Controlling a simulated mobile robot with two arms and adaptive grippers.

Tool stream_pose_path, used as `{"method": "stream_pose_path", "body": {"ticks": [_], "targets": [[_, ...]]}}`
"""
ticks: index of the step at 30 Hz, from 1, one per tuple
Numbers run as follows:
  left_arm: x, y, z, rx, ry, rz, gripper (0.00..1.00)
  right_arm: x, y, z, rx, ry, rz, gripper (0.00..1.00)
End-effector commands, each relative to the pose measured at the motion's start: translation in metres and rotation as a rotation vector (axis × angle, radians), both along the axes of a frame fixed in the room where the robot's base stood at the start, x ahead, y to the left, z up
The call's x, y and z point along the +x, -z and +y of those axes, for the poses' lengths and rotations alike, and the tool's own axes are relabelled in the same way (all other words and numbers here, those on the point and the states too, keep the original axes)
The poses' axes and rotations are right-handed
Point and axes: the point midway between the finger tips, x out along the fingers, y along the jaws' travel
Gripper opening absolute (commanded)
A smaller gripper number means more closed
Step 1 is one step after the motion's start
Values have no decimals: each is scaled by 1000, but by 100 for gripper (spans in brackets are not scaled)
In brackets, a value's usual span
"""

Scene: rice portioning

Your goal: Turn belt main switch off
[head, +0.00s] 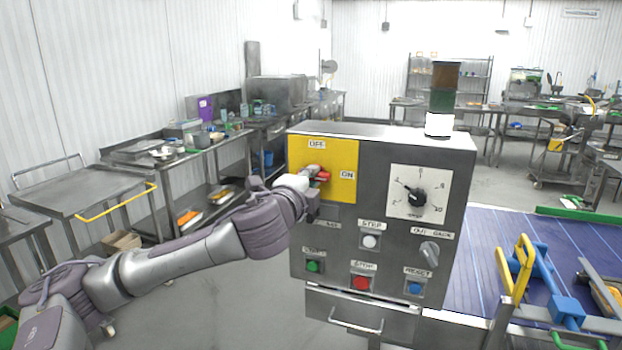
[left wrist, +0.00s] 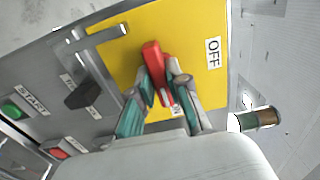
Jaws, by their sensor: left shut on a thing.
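The belt main switch is a red handle (head: 323,176) on a yellow plate (head: 343,157) at the upper left of the grey control box. The plate has an OFF label above the handle and an ON label to its right. The handle looks roughly level, pointing toward ON. My left gripper (head: 313,180) reaches in from the left and is shut on the handle. In the left wrist view the red handle (left wrist: 153,56) stands between the two fingers of my gripper (left wrist: 160,77), which partly hide it and the ON label. My right gripper is not in view.
The control box (head: 375,220) also carries a dial (head: 416,198), a dark selector knob (head: 429,253), and several push buttons below the yellow plate. A signal tower (head: 441,100) stands on top. The blue belt (head: 490,250) lies to the right, and steel tables (head: 90,185) stand at the left.

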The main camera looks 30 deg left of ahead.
Motion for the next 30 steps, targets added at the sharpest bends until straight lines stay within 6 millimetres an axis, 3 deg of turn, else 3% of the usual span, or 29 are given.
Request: {"method": "stream_pose_path", "body": {"ticks": [11, 30], "targets": [[0, 3, -1, -105, 2, -23, 0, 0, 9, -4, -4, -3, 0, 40], [1, 4, -1, -666, 2, -155, 0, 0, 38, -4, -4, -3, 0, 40]]}}
